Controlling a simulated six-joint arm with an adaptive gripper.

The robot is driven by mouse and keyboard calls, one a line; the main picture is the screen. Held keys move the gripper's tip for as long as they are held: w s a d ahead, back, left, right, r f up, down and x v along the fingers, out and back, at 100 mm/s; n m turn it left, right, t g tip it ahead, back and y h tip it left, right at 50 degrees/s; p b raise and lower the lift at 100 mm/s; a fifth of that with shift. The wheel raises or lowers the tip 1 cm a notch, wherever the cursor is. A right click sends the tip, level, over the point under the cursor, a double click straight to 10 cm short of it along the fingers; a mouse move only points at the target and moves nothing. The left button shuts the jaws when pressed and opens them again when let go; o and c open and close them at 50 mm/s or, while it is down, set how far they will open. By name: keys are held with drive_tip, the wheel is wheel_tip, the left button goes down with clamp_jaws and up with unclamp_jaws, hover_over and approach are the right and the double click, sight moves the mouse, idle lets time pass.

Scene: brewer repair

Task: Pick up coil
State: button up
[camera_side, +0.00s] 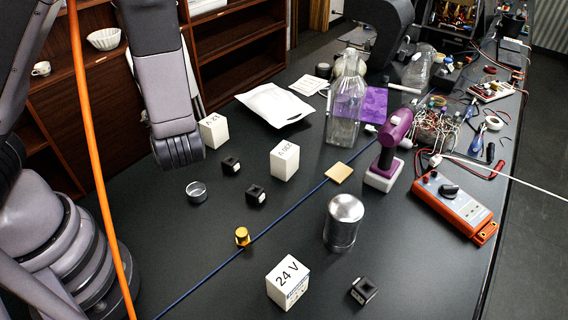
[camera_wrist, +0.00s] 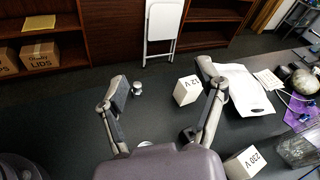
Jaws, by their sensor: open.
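Several small black cube-shaped parts, which look like coils, lie on the dark table: one (camera_side: 231,165) near the 12 V box, one (camera_side: 255,194) just in front of it, and one (camera_side: 363,290) near the front. My gripper (camera_side: 178,152) hangs above the table, left of the two rear cubes, apart from them. In the wrist view my gripper (camera_wrist: 166,92) has its fingers wide apart with nothing between the tips. A black part (camera_wrist: 188,134) shows there beside the right finger, partly hidden. Which cube is meant cannot be told.
White boxes marked 12 V (camera_side: 213,131), 230 V (camera_side: 285,160) and 24 V (camera_side: 287,281) stand nearby. A metal ring (camera_side: 196,192), brass part (camera_side: 242,237), metal canister (camera_side: 344,222) and blue cable (camera_side: 210,272) are on the table. An orange cable (camera_side: 92,150) hangs at left.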

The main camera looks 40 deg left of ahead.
drive_tip(key=w+d+f+m+t+h, duration=0.2)
drive_tip(key=d+f+m+t+h, duration=0.2)
drive_tip(key=d+f+m+t, duration=0.25)
drive_tip(key=m+h, duration=0.8)
drive_tip(key=m, duration=0.2)
approach(250, 195)
drive_tip(key=shift+s+d+r, duration=0.3)
drive_tip(key=shift+s+r, duration=0.2)
drive_tip(key=shift+s, duration=0.25)
drive_tip(key=shift+f, duration=0.25)
drive_tip(key=x, duration=0.8)
drive_tip(key=shift+w+d, duration=0.1)
drive_tip(key=shift+w, duration=0.05)
drive_tip(key=x, duration=0.4)
drive_tip(key=shift+w+a, duration=0.15)
drive_tip(key=shift+a, duration=0.25)
drive_tip(key=shift+w+f, duration=0.2)
drive_tip(key=shift+w, duration=0.25)
clamp_jaws()
